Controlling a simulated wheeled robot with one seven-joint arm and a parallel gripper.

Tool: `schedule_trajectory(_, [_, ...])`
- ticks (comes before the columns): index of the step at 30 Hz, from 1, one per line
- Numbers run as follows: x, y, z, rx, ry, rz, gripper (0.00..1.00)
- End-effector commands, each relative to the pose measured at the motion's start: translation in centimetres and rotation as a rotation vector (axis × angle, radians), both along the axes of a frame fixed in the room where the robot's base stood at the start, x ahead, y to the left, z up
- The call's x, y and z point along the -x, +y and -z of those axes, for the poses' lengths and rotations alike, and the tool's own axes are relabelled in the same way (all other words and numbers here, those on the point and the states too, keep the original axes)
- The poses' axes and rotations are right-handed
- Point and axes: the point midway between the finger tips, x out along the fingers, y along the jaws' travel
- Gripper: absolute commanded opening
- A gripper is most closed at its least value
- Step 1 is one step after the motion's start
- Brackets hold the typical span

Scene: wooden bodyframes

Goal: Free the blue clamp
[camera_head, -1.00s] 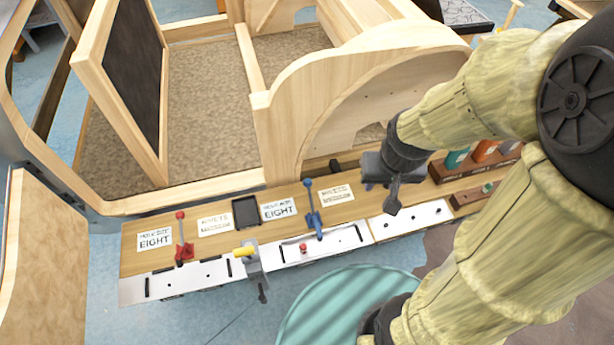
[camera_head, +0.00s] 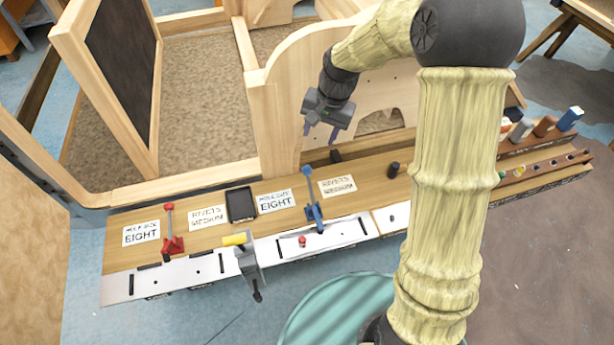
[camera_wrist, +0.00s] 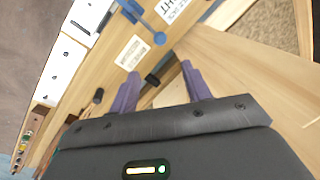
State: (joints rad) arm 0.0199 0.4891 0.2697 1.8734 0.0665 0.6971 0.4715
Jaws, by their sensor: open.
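The blue clamp (camera_head: 313,200) stands on the wooden bench near the white front strip, its handle upright and its base at the strip's edge. It also shows at the top of the wrist view (camera_wrist: 146,20). My gripper (camera_head: 320,134) is above and behind the clamp, in front of the curved wooden panel. Its two purple fingers are apart with nothing between them, and they are clear of the clamp. What the clamp's base presses on is too small to tell.
A red clamp (camera_head: 171,232) stands to the left on the bench (camera_head: 240,220). A grey clamp with a yellow handle (camera_head: 246,262) grips the front edge. A black tablet (camera_head: 241,205) and paper labels lie between. The curved wooden panel (camera_head: 283,110) rises behind. Coloured bottles (camera_head: 568,118) stand at right.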

Motion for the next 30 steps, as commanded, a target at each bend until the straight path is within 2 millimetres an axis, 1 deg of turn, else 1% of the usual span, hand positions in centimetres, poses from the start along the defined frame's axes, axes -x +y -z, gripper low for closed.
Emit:
schedule_trajectory(9, [-0.1,0.1,0.0,-0.003,0.002,0.003,0.48])
schedule_trajectory(14, [-0.1,0.2,0.8,-0.002,0.003,0.002,0.48])
schedule_trajectory(17, [-0.2,0.4,1.9,-0.001,0.004,0.001,0.48])
schedule_trajectory(20, [-0.2,0.7,3.5,-0.002,0.005,0.001,0.48])
schedule_trajectory(30, [-0.5,2.0,9.4,-0.001,0.005,-0.001,0.48])
